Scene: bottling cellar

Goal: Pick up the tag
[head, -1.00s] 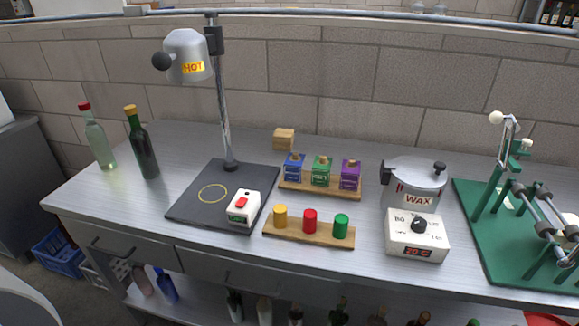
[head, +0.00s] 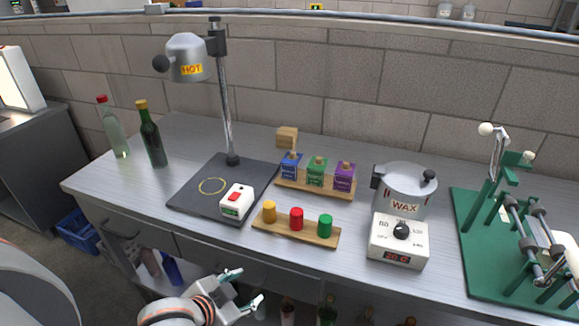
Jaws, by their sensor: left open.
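I cannot pick out a tag with certainty. My right gripper is not in view.
The green stand (head: 466,242) fills the bench's right end. Beside it are the wax pot (head: 405,190) and its control box (head: 398,242). Wooden racks (head: 325,238) hold coloured stoppers and stamps. A hot lamp (head: 187,58) hangs over a dark mat (head: 190,198). Two bottles (head: 151,135) stand left.

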